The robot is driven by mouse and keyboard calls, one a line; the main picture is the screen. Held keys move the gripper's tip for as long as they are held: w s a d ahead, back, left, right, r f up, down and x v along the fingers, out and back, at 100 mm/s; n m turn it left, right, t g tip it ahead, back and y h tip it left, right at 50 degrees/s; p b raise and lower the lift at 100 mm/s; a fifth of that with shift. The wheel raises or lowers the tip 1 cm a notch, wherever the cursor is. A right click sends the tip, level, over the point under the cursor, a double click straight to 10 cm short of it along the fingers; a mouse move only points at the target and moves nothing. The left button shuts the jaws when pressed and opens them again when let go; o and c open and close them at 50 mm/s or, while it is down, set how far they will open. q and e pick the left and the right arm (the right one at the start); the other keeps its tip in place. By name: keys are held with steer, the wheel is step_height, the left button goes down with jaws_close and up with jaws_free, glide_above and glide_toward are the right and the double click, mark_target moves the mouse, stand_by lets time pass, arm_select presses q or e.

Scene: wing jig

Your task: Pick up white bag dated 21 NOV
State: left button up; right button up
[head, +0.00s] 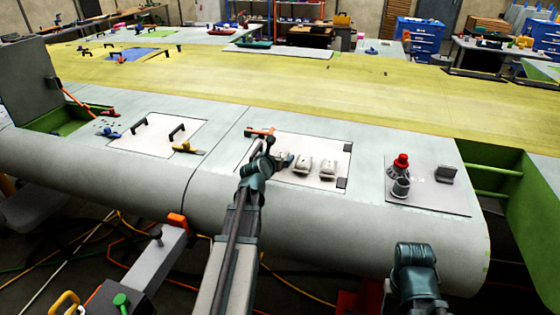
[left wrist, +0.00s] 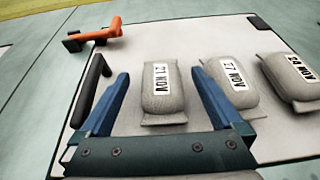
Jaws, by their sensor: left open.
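The white bag dated 21 NOV (left wrist: 162,92) lies on a pale panel (left wrist: 128,135), its label facing up and its text running lengthwise. My left gripper (left wrist: 161,74) is open, with one blue finger on each side of this bag. In the head view the bag (head: 285,160) is partly hidden by my left gripper (head: 274,158). A second bag labelled 27 NOV (left wrist: 232,90) lies just right of the right finger. A third bag (left wrist: 292,80) lies further right, its tilted label hard to read. My right gripper's fingers are not visible.
A black handle (left wrist: 91,90) stands close to the left finger, and an orange-handled tool (left wrist: 95,34) lies beyond it. The yellow wing surface (head: 300,85) behind is mostly clear.

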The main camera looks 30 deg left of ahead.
arm_select(q)
steer(key=shift+w+a+f, duration=0.1)
steer(key=shift+w+f, duration=0.15)
steer(key=shift+w, duration=0.4)
steer(key=shift+c, duration=0.3)
steer(key=c, duration=1.4)
